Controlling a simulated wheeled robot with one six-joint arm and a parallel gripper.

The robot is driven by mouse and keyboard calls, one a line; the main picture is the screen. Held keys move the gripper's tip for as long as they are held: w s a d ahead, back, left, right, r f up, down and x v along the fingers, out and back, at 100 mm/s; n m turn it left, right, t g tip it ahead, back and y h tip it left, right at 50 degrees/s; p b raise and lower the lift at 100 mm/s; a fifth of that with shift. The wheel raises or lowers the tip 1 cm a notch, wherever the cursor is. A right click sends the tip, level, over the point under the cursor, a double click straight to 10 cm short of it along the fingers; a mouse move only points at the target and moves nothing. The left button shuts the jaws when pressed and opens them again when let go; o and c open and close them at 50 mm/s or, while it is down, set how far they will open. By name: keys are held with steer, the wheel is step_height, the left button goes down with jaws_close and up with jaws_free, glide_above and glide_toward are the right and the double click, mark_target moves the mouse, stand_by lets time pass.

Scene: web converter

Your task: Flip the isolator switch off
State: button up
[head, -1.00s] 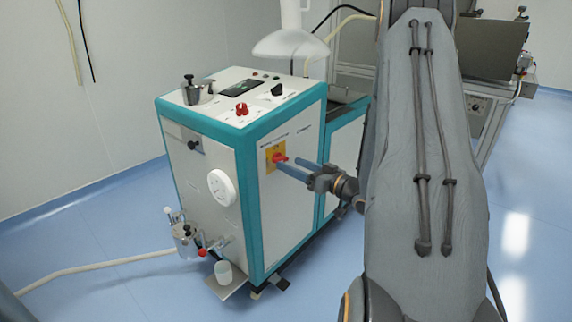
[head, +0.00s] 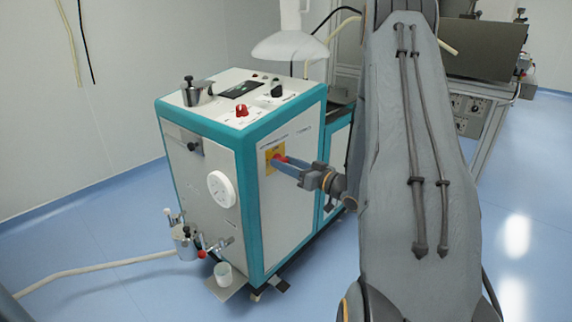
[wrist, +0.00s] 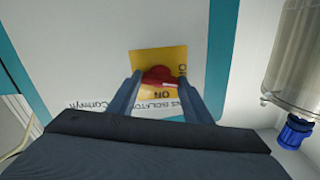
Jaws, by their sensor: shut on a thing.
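The isolator switch is a red rotary handle (wrist: 158,76) on a yellow plate (wrist: 172,58) on the side panel of a white and teal machine (head: 222,190). The plate also shows in the head view (head: 268,157). My gripper (wrist: 162,92) is at the switch, its two blue-grey fingers on either side of the red handle and shut on it. In the head view my gripper (head: 281,166) reaches in from the right and covers part of the handle. "ON" lettering shows upside down on the plate in the wrist view. The handle's exact angle is partly hidden.
A red knob (head: 241,109) and a black knob (head: 277,90) are on the machine's top. A white dial (head: 221,189) is on its left face.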

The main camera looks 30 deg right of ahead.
steer(key=shift+n, duration=1.4)
steer(key=o, duration=1.1)
steer(key=shift+c, duration=0.2)
steer(key=v, duration=0.7)
steer(key=shift+s+p, duration=0.3)
steer(key=shift+s, duration=0.1)
steer(key=shift+d, duration=0.1)
